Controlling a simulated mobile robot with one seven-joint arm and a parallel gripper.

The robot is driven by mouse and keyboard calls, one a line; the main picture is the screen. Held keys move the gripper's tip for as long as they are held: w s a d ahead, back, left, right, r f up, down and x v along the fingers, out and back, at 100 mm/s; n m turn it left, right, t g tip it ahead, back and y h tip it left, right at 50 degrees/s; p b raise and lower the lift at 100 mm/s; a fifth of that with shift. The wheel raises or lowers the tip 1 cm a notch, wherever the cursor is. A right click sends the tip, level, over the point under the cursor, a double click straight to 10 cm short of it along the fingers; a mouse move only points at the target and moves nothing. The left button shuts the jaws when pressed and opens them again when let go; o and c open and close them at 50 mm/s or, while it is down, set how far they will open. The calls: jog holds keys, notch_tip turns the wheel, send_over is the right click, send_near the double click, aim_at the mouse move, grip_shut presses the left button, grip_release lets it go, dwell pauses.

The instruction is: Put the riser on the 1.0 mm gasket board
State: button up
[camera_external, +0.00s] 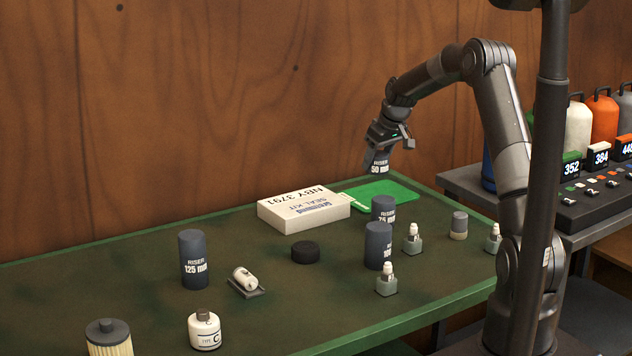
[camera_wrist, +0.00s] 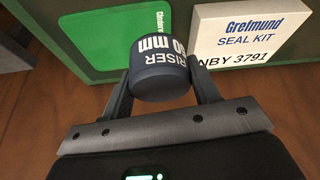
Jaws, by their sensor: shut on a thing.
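My gripper (camera_external: 387,143) is shut on a dark cylindrical riser marked 50 mm (camera_external: 378,164) and holds it in the air above the back of the green table. In the wrist view the riser (camera_wrist: 158,72) sits between the two fingers, its lettering upside down. A flat bright green board (camera_external: 388,192) lies at the back right of the table, below the held riser. In the wrist view the green board (camera_wrist: 100,40) has a pale label, partly hidden by the riser; no thickness can be read.
A white seal kit box (camera_external: 303,208) lies beside the board's left end. A 75 mm riser (camera_external: 383,207) and another dark riser (camera_external: 378,246) stand in front of the board. A 125 mm riser (camera_external: 194,260), a black disc (camera_external: 305,251) and several small parts stand around the table.

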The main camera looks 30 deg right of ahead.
jog(key=s+d+m, duration=0.1)
jog(key=s+d, duration=0.2)
jog(key=d, duration=0.8)
send_near(371, 198)
jog(key=shift+w+a+f, duration=0.15)
jog(key=shift+w+f, duration=0.05)
jog(key=shift+w, duration=0.2)
jog(key=shift+w+a+f, duration=0.15)
jog(key=shift+w+a, duration=0.05)
jog(key=shift+w, duration=0.2)
jog(key=shift+f, duration=2.05)
jog(key=o, duration=1.1)
jog(key=shift+f, duration=0.15)
jog(key=shift+c, duration=0.2)
